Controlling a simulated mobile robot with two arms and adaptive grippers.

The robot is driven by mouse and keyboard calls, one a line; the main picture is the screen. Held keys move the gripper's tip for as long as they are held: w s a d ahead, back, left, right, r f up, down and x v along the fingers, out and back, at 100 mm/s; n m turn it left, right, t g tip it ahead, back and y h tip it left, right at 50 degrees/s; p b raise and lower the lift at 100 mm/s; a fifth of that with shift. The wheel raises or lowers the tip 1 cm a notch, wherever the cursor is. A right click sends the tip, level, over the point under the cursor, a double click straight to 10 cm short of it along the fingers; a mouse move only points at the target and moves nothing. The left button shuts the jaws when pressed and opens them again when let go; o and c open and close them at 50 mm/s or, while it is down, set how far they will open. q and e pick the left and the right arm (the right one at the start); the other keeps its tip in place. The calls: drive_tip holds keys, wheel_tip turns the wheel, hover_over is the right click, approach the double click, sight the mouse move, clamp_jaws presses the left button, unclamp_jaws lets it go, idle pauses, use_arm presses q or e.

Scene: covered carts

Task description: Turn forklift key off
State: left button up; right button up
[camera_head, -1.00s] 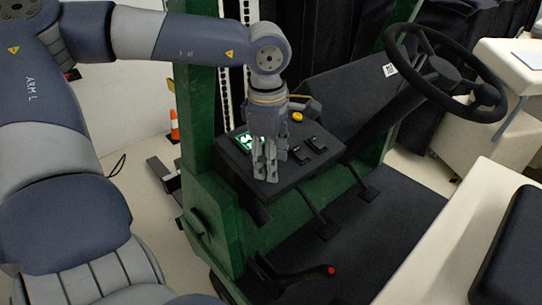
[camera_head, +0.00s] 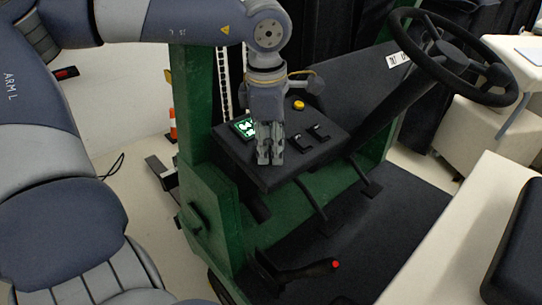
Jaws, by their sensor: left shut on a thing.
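The forklift's black control panel (camera_head: 325,152) is in the middle of the head view, with a lit green display (camera_head: 243,127), a yellow knob (camera_head: 299,104) and black switches (camera_head: 309,137). My left gripper (camera_head: 270,158) points down over the near part of the panel, between the display and the switches. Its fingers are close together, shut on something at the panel. The key cannot be made out; the fingers hide that spot. My right gripper is not in view.
A black steering wheel (camera_head: 455,57) rises at the upper right. A lever with a red tip (camera_head: 336,264) stands low in front of the panel. Green frame posts (camera_head: 200,100) flank the panel on the left. An orange cone (camera_head: 172,125) stands behind.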

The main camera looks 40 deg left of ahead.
use_arm(q)
drive_tip(key=n+b, duration=0.5)
drive_tip(key=b, duration=0.1)
drive_tip(key=shift+f+t+y+b, duration=0.15)
drive_tip(key=shift+t+y+b, duration=0.25)
drive_tip(key=n+b, duration=0.2)
drive_tip(key=n, duration=0.1)
drive_tip(key=shift+w+r+n+y+b, duration=0.1)
drive_tip(key=shift+r+n+y+b, duration=0.2)
drive_tip(key=shift+n+b, duration=0.35)
drive_tip(key=o, duration=1.1)
drive_tip(key=shift+c, duration=0.2)
drive_tip(key=shift+d, duration=0.1)
